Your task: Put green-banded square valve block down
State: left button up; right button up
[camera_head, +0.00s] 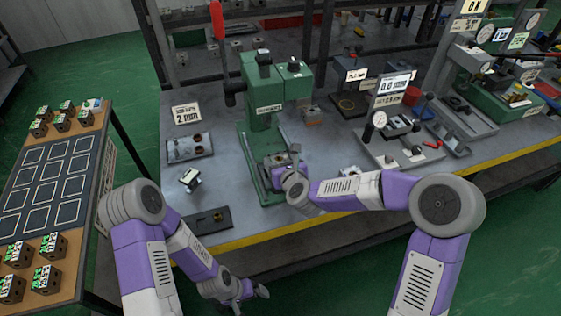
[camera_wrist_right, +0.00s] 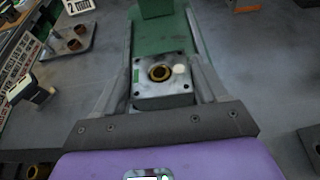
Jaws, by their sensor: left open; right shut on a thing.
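The green-banded square valve block (camera_wrist_right: 160,98) is a grey square block with a brass-ringed round bore and a small green mark on its left side. My right gripper (camera_wrist_right: 162,88) is shut on it, one finger on each side. In the head view my right gripper (camera_head: 284,166) is at the foot of the green press (camera_head: 262,112), with the block over the press's base. I cannot tell whether the block's underside touches the base. My left gripper (camera_head: 252,299) is open and empty, low in front of the workbench.
A small block (camera_head: 190,180) and a dark plate (camera_head: 208,220) lie left of the press. A fixture plate with two brown rings (camera_head: 190,148) is behind them. Gauge fixtures (camera_head: 395,150) stand to the right. A side table (camera_head: 40,205) holds outlined squares and several dark blocks.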

jog(key=o, duration=1.4)
jog(key=shift+f, duration=0.1)
jog(key=shift+r+p, duration=0.4)
jog(key=shift+p, duration=0.1)
jog(key=shift+s+d+r, duration=0.1)
jog(key=shift+s+r, duration=0.15)
jog(key=shift+r, duration=0.05)
jog(key=p+v, duration=0.1)
jog(key=v, duration=1)
jog(key=shift+s, duration=0.2)
